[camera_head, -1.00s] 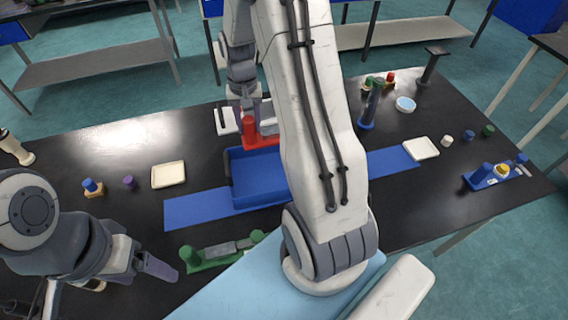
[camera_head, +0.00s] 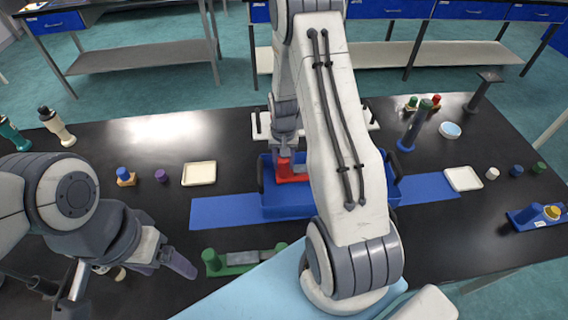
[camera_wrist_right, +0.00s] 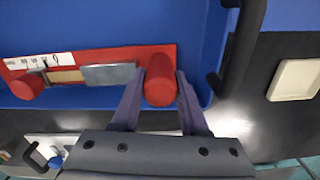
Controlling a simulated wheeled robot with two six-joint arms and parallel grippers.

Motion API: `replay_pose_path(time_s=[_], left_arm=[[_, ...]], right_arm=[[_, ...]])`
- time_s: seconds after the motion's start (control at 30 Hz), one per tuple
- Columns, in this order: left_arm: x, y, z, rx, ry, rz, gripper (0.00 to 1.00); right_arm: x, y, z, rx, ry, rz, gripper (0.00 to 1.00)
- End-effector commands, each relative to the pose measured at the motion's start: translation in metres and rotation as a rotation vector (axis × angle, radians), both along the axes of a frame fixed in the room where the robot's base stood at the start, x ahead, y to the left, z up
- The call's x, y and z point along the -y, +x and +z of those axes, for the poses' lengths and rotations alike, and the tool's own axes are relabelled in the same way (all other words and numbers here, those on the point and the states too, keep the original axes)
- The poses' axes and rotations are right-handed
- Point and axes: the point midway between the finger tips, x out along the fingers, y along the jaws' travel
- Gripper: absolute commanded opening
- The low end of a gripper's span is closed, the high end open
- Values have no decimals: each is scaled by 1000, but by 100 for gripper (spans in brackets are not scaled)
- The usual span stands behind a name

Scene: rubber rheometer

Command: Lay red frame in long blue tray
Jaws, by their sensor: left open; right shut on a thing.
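The long blue tray (camera_head: 278,207) stands on a blue strip on the black table, partly hidden behind my right arm. My right gripper (camera_head: 286,156) is shut on a red post of the red frame (camera_head: 292,177). The frame is inside the tray's outline near its far wall; I cannot tell whether it touches the floor. In the right wrist view, the fingers (camera_wrist_right: 158,92) grip one red post, and the frame (camera_wrist_right: 110,57) lies along the tray wall over the blue floor (camera_wrist_right: 110,22). My left gripper (camera_head: 172,262) is open and empty at the front left.
A green frame (camera_head: 240,260) lies in front of the tray. A cream dish (camera_head: 199,174) is at left and another (camera_head: 463,179) at right. A black tray handle (camera_wrist_right: 240,45) is near the gripper. A blue-based post (camera_head: 415,127) and a blue frame (camera_head: 535,217) stand at right.

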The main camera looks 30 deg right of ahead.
Motion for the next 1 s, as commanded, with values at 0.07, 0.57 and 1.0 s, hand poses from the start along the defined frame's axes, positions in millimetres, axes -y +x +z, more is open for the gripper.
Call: replay_pose_path(time_s=[0.07, 0.57, 1.0], left_arm=[[0, 0, 3, 0, 0, 0, 79], [0, 0, 0, 0, 0, 0, 79], [0, 0, 1, 0, 0, 0, 79]], right_arm=[[-1, 0, -8, -2, 0, 1, 0], [-2, 1, -15, 2, -1, 3, 71], [-1, 1, -8, 3, -1, 2, 74]])
